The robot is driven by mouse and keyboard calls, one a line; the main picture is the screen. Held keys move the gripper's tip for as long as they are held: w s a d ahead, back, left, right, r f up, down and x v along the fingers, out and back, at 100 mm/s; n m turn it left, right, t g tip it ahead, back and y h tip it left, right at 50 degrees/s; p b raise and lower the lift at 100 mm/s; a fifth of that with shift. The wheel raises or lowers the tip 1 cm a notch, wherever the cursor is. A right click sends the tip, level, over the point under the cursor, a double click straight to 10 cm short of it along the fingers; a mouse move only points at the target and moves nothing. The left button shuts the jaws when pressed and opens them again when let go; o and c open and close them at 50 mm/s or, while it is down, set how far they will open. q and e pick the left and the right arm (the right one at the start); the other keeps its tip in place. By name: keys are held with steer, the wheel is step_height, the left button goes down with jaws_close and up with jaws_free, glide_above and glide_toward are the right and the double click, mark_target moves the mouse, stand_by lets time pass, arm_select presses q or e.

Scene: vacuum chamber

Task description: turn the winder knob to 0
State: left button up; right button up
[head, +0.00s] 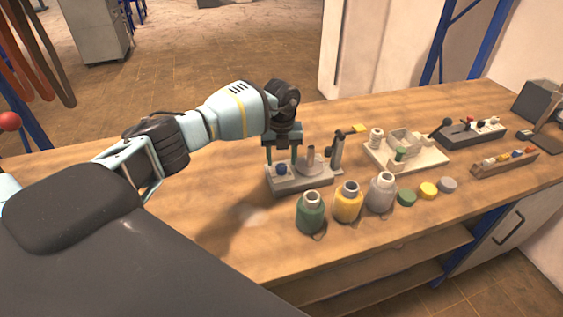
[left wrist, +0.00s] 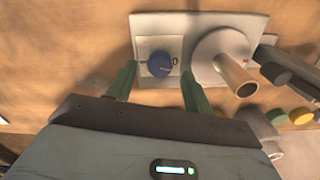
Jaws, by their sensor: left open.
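The winder (head: 300,178) is a light grey base on the bench with a cone-shaped spool and an upright post. The knob also shows in the head view (head: 281,169). My left gripper (left wrist: 157,80) points down over the knob, its two green fingers apart on either side of the plate, not visibly touching the knob. It also shows in the head view (head: 283,150). My right gripper is not in view.
Green (head: 310,214), yellow (head: 348,203) and grey (head: 381,193) bottles stand in front of the winder, with several loose caps to their right. A cream tray (head: 432,157) and a dark switch block (head: 485,133) lie farther right. The bench is clear at the left.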

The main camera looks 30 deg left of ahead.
mark_target(281, 166)
arm_select(q)
steer(key=shift+r, duration=2.7)
steer(key=shift+f, duration=0.1)
